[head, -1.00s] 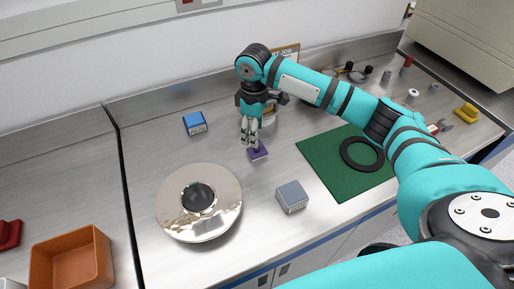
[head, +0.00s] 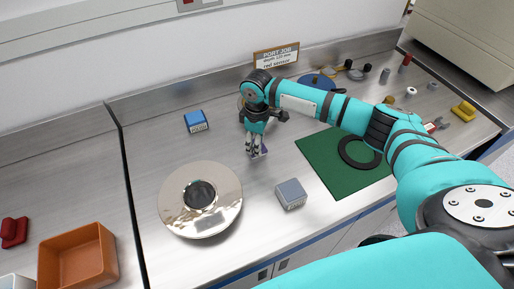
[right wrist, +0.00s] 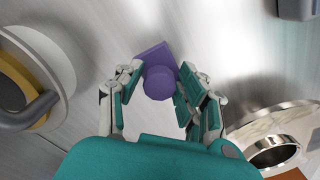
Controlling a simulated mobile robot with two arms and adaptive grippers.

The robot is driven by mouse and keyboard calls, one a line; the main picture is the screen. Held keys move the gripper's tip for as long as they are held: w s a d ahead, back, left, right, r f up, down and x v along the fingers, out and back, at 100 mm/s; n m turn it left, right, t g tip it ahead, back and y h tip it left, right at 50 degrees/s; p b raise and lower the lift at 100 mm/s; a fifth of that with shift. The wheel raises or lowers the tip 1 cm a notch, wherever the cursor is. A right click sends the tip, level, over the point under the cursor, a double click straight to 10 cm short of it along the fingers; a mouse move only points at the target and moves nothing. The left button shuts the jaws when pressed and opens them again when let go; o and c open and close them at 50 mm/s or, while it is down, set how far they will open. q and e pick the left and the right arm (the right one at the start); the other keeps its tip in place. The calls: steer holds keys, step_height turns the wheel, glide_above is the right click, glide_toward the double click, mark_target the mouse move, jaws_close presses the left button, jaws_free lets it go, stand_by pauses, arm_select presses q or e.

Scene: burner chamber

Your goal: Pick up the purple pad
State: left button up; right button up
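The purple pad (head: 264,150) lies on the steel worktop, partly hidden by my right gripper (head: 256,153) in the head view. In the right wrist view the purple pad (right wrist: 150,58) is a flat plate with a round purple knob (right wrist: 160,83) on top. The fingers of my right gripper (right wrist: 156,80) are apart and stand on either side of the knob. The right finger is close to the knob, and whether it touches cannot be told. A gap shows between the left finger and the knob. My left gripper is not in view.
A shiny round dish (head: 172,207) stands at front left of the gripper. A grey block (head: 291,194) lies in front, a blue block (head: 196,122) behind left. A green mat (head: 318,167) with a black ring (head: 345,153) is to the right. An orange bin (head: 77,258) is far left.

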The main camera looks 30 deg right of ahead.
jaws_close()
step_height(320, 180, up, 9)
steer(key=shift+f+b, duration=0.1)
steer(key=shift+b, duration=0.95)
steer(key=shift+r, duration=0.6)
